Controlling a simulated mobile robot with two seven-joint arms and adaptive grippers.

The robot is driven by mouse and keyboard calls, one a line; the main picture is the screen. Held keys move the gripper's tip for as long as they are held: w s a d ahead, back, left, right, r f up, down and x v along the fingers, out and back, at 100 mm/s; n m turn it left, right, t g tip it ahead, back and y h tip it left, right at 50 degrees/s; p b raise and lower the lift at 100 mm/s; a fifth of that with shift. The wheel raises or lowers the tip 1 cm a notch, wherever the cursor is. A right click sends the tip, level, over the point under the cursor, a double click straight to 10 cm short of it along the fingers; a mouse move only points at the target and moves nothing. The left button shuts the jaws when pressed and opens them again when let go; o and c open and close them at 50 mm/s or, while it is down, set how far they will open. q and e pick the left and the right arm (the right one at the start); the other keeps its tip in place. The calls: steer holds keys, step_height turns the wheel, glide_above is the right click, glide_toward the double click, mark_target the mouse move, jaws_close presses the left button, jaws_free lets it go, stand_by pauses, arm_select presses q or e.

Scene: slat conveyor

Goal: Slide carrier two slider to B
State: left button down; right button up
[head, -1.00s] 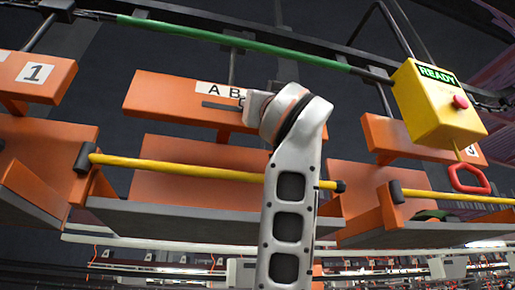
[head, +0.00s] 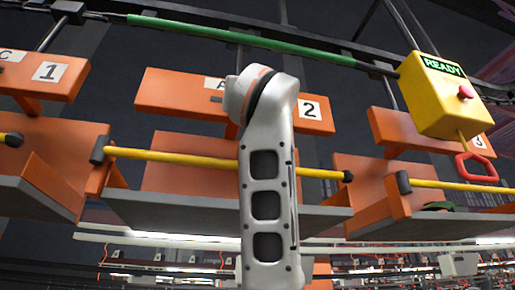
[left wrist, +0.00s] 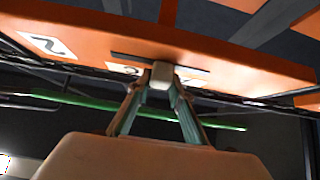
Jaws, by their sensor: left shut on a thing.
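Carrier two is the orange hanging carrier in the middle of the head view, with its top board (head: 170,92) marked 2. The letter A shows there; my left arm covers the rest of the letter strip and the slider. In the left wrist view the board (left wrist: 235,62) has a dark slot and a pale letter strip. My left gripper (left wrist: 160,86) is shut on the pale block-like slider (left wrist: 161,74) at the slot. Strip shows on both sides of the slider, but I cannot read which letter it stands at. My right gripper is not in view.
Carrier one (head: 30,78) hangs to the left and another orange carrier (head: 395,128) to the right. A yellow READY box (head: 440,98) with a red button and red handle (head: 476,168) hangs at right. Yellow bars (head: 200,158) cross the carriers; a green bar (head: 240,37) runs above.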

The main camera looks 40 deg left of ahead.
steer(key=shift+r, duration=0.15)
arm_select(q)
steer(key=c, duration=1.8)
jaws_free()
steer(key=shift+w, duration=0.1)
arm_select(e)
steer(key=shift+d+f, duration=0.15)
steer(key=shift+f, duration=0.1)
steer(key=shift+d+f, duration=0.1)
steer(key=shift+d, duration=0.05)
arm_select(q)
steer(key=shift+r, duration=5)
steer(key=shift+d, duration=0.1)
steer(key=shift+w, duration=0.1)
